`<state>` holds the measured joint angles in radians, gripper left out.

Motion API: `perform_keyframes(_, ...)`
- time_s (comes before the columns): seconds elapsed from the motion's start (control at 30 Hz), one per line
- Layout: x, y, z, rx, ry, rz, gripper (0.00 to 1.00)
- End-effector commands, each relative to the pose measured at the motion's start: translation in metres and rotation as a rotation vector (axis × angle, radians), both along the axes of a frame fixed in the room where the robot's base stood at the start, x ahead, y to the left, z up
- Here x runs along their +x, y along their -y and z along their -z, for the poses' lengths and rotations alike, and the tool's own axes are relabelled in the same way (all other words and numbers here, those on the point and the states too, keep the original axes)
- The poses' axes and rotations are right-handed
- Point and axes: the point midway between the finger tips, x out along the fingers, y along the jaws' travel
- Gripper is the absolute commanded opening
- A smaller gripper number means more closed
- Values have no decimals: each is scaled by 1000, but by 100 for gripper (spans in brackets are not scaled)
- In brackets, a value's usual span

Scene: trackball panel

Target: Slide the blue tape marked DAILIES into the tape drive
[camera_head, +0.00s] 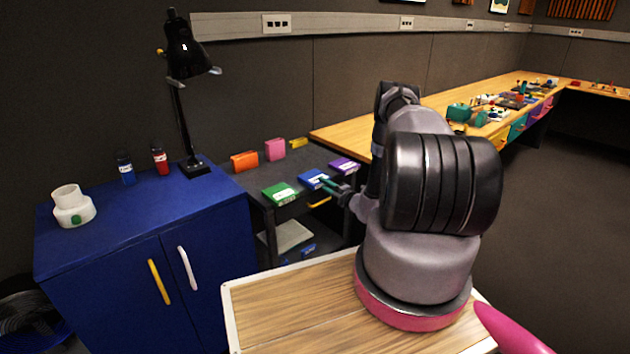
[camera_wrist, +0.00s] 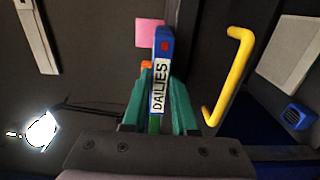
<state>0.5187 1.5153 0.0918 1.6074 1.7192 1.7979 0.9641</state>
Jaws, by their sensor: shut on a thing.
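The blue tape marked DAILIES (camera_wrist: 161,85) stands between the green fingers of my gripper (camera_wrist: 160,105) in the wrist view, its white label facing the camera. My gripper is shut on it. In the head view the blue tape (camera_head: 313,178) is at the dark cart's top, with my gripper (camera_head: 328,184) at its right end. I cannot tell whether the tape touches the cart top. A blue object with a slotted face (camera_wrist: 295,116) shows at the right of the wrist view; I cannot tell whether it is the tape drive.
On the dark cart (camera_head: 257,184), a green tape (camera_head: 278,193) lies left of the blue one and a purple tape (camera_head: 344,165) right. Orange (camera_head: 244,161) and pink (camera_head: 275,149) blocks stand behind. A yellow handle (camera_wrist: 230,76) is near my gripper. A blue cabinet (camera_head: 140,240) stands left.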

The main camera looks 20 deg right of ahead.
Motion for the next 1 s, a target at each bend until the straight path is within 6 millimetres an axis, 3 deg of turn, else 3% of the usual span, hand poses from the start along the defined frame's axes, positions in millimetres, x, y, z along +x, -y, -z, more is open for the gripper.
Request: perform_keyframes(1.0,0,0,-30,0,0,0,0)
